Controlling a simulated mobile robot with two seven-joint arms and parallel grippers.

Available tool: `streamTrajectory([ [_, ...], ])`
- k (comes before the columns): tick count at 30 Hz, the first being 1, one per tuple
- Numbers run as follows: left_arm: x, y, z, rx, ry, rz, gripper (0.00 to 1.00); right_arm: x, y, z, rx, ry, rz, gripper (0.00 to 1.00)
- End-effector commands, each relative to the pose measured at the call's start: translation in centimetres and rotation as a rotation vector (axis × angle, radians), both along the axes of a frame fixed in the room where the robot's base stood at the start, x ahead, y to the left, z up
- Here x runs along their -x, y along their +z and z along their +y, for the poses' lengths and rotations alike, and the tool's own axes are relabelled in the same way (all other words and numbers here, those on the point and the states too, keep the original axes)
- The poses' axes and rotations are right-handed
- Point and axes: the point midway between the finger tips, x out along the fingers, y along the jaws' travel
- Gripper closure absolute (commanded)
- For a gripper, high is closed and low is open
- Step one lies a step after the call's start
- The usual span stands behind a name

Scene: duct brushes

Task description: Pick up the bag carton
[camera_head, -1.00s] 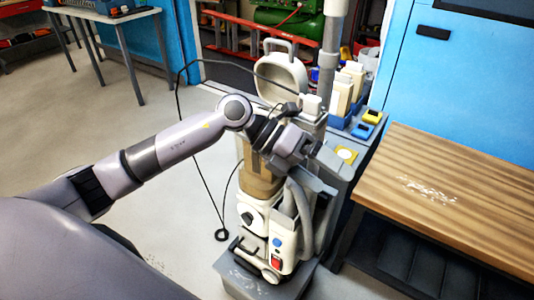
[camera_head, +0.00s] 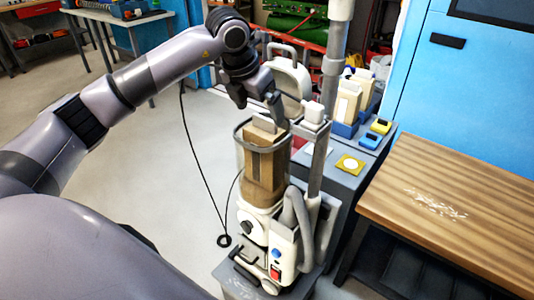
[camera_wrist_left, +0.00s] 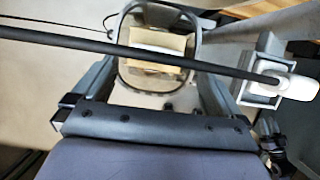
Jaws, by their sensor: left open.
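A brown box-shaped carton (camera_head: 264,168) stands upright inside the clear, open-topped canister of the cream machine (camera_head: 254,225). Its top also shows in the left wrist view (camera_wrist_left: 157,48), inside the canister's dark rim. My left gripper (camera_head: 258,110) is open and empty above the canister, its fingers apart on either side of the carton's line. In the left wrist view the two fingers (camera_wrist_left: 155,80) frame the canister opening, and a dark cable or rod crosses in front. I cannot tell how much height lies between fingertips and carton. My right gripper is not in view.
A blue bin (camera_head: 345,128) with cream cartons (camera_head: 348,97) sits on the grey cabinet. A wooden bench (camera_head: 450,205) is at right.

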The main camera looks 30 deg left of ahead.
Motion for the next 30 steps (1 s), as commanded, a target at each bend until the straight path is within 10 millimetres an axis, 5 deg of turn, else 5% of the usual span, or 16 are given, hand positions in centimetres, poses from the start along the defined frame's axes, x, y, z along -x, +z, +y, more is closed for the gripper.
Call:
streamTrajectory([
  [9,-2.2,-3.8,0.4,0.001,-0.002,0.002,0.00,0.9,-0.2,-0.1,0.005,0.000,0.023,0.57],
  [18,-2.4,-4.4,0.4,0.001,-0.003,-0.001,0.00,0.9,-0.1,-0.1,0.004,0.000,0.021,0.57],
  [25,-2.4,-4.4,0.3,0.001,-0.003,-0.001,0.72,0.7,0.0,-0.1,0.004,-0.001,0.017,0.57],
  [30,-2.5,-4.3,0.3,0.002,-0.003,-0.002,0.76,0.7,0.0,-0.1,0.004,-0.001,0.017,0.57],
])
